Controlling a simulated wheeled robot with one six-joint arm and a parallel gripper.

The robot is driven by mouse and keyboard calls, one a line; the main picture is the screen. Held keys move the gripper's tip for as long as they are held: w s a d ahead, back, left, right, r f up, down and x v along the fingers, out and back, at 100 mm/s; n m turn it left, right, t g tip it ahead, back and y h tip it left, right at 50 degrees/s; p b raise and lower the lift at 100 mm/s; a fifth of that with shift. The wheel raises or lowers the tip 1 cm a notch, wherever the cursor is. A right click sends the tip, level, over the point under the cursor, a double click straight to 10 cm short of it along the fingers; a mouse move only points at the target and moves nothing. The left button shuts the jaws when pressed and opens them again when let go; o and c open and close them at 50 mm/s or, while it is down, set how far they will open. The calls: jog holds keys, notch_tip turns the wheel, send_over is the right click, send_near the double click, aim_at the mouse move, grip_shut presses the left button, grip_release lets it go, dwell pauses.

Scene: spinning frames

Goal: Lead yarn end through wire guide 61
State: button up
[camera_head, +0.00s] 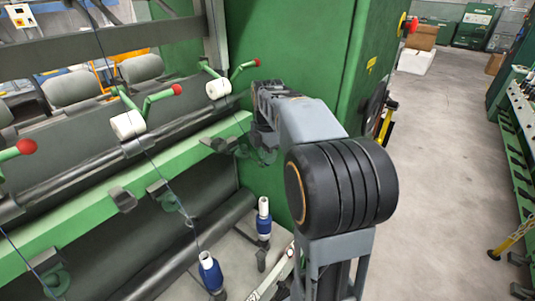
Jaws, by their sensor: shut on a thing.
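My gripper (264,145) is at the end of my grey and black arm, in front of the green machine end panel. It points down beside the right end of the green rail (90,195). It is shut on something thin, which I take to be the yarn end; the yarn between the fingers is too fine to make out. A similar guide (170,202) sits further left on the rail. No guide number is readable.
White rollers (127,125) on green levers with red knobs stand above the rail. Blue-and-white bobbins (210,273) stand upright below it, one (264,222) almost under my gripper. The green end panel (290,50) is close behind my arm.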

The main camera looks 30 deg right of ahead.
jog(key=s+d+r+p, duration=0.1)
jog(key=s+d+r, duration=0.2)
jog(key=s, duration=0.4)
jog(key=shift+r, duration=0.4)
